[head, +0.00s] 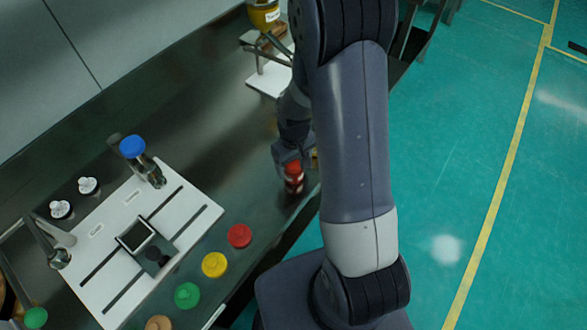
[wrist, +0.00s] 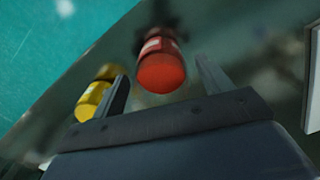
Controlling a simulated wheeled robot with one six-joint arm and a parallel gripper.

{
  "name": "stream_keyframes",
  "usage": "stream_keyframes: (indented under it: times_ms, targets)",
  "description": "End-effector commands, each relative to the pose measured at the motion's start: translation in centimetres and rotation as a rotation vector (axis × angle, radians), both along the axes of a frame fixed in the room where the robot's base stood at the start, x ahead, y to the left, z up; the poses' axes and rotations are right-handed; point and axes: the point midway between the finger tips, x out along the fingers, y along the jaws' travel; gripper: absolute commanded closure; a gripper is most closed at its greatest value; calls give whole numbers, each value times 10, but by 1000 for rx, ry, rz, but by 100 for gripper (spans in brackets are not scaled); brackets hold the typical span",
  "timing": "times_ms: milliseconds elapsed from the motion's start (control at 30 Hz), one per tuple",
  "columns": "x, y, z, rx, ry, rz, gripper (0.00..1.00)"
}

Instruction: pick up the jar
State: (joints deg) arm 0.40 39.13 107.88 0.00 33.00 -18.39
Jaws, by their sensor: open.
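A jar with a red lid (head: 293,170) stands near the front edge of the dark bench, partly hidden by my gripper (head: 285,158) in the head view. In the wrist view the red jar (wrist: 161,66) lies between the two fingertips of my gripper (wrist: 163,70). The fingers are open, one on each side of the jar, and I cannot tell whether either touches it. A yellow-lidded jar (wrist: 93,100) is just outside the left finger in the wrist view. In the head view it is mostly hidden behind my arm.
Red (head: 239,235), yellow (head: 214,264) and green (head: 187,295) round lids line the bench front. A white-based stand (head: 268,80) is at the back. Bare bench lies between them.

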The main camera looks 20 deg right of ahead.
Motion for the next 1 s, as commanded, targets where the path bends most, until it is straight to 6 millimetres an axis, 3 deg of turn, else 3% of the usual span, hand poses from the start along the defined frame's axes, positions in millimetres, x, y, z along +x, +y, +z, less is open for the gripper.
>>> stream_keyframes:
  times_ms: [200,567,1000]
  targets:
    - [-2,1,-25,0,2,0,26]
    - [-2,1,-31,0,0,0,27]
    - [-1,2,-30,0,0,0,63]
